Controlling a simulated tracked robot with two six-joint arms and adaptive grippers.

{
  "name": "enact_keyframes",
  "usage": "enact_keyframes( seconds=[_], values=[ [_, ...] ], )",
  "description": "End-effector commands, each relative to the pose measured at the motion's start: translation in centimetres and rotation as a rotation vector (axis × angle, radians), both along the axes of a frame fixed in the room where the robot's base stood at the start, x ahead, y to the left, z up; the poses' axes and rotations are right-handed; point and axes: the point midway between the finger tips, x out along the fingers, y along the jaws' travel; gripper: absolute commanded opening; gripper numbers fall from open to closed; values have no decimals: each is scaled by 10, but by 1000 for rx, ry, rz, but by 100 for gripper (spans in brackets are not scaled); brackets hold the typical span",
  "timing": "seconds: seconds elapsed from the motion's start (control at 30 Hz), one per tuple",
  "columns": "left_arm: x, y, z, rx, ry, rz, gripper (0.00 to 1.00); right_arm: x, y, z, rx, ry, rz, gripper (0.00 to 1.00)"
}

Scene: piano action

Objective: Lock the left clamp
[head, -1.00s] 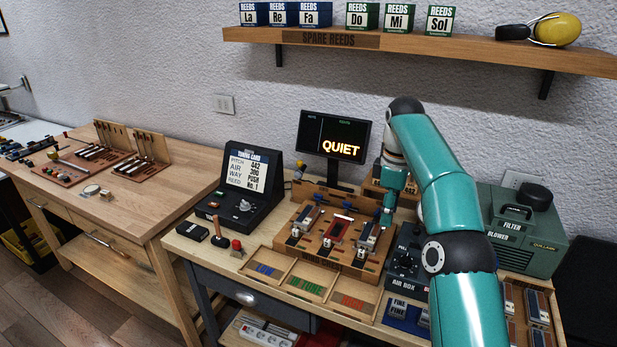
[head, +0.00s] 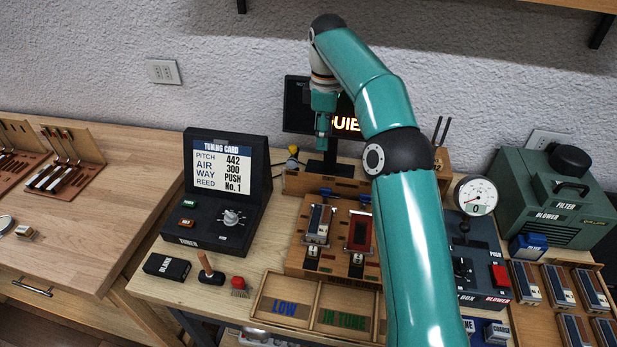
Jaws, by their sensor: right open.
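The left clamp (head: 325,191) shows a small blue part at the back of the left reed station on the wooden reed bench (head: 296,258). A reed block (head: 318,224) lies in front of it. Whether its lever is up or down is too small to tell. My right gripper (head: 322,146) hangs pointing down above and behind the left clamp, apart from it, in front of the display. It is open and seen small, with nothing visible in it. The middle clamp (head: 362,198) sits to the right. My right arm hides the bench's right part. My left gripper is out of view.
The display (head: 296,105) stands close behind my gripper. The tuner with its card (head: 222,200) is to the left. The gauge (head: 475,195) and air box are to the right. Sorting trays (head: 285,307) lie in front of the bench.

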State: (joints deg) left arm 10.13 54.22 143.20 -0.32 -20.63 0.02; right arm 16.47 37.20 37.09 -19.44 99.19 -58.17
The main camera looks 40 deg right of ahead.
Motion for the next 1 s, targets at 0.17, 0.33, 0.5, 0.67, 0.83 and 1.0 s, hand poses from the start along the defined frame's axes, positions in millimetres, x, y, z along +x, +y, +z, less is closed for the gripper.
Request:
enact_keyframes(
  seconds=[0.17, 0.33, 0.5, 0.67, 0.83, 1.0],
  values=[
    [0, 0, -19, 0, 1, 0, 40, 5, 5, -28, 1, 3, 12, 48],
    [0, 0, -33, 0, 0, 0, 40, 7, 9, -62, 2, 4, 18, 48],
    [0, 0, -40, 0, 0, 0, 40, 9, 10, -98, 1, 5, 21, 48],
    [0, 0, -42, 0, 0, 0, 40, 9, 10, -129, 1, 5, 22, 48],
    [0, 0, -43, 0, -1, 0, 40, 10, 11, -152, 1, 3, 23, 48],
    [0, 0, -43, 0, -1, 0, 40, 10, 11, -163, 0, 1, 22, 48]
  ],
)
